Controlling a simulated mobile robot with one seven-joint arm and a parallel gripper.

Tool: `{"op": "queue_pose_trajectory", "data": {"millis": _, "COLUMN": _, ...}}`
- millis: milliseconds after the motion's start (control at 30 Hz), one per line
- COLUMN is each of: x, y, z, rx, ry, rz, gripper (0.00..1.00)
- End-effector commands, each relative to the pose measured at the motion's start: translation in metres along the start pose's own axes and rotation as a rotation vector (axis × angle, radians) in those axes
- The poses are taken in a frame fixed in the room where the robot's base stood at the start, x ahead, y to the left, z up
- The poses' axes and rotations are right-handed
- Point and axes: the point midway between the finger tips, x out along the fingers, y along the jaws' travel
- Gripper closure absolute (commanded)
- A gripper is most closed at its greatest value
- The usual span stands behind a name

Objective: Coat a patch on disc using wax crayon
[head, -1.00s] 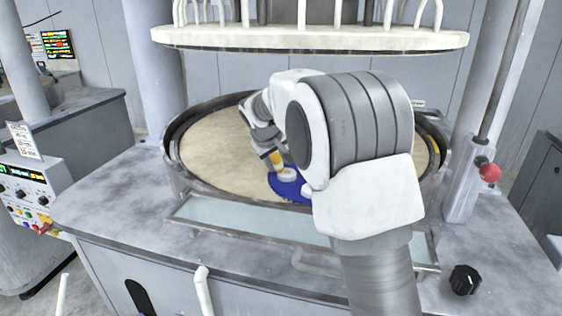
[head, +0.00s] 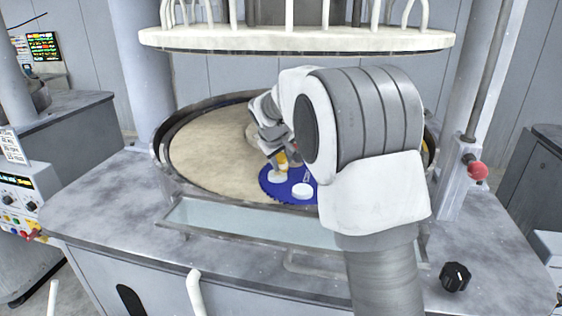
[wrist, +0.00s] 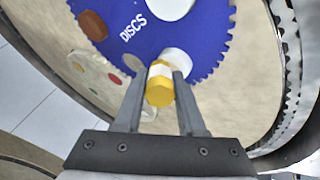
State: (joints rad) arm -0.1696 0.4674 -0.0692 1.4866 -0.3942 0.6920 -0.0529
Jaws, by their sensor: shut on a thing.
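My gripper (wrist: 160,100) is shut on a yellow wax crayon (wrist: 159,92). In the head view the crayon (head: 282,159) is small, over the left part of the blue toothed carrier (head: 265,187). The carrier, marked "DISCS" in the wrist view (wrist: 205,40), lies on the beige platen. A white disc (head: 278,177) is just below the crayon in the head view. A second white disc (head: 302,191) lies to its right. In the wrist view, one white disc (wrist: 180,58) is partly hidden behind the crayon. I cannot tell whether the crayon touches it.
The large beige platen (head: 210,160) sits inside a raised dark rim. A round white upper plate (head: 300,40) hangs above it. A pale plate with several coloured spots (wrist: 92,66) lies beside the carrier in the wrist view. A red knob (head: 478,171) is on the right post.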

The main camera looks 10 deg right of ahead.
Motion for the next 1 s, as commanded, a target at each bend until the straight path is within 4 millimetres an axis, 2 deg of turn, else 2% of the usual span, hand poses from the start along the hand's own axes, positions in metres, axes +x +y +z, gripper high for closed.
{"op": "queue_pose_trajectory", "data": {"millis": 100, "x": -0.013, "y": 0.007, "z": -0.006, "rx": 0.001, "ry": 0.002, "rz": 0.001, "gripper": 1.0}}
{"op": "queue_pose_trajectory", "data": {"millis": 500, "x": -0.045, "y": 0.022, "z": -0.022, "rx": 0.0, "ry": 0.002, "rz": 0.001, "gripper": 1.0}}
{"op": "queue_pose_trajectory", "data": {"millis": 867, "x": -0.047, "y": 0.023, "z": -0.022, "rx": 0.0, "ry": 0.001, "rz": 0.001, "gripper": 1.0}}
{"op": "queue_pose_trajectory", "data": {"millis": 1000, "x": -0.053, "y": 0.026, "z": -0.025, "rx": 0.0, "ry": 0.001, "rz": 0.001, "gripper": 1.0}}
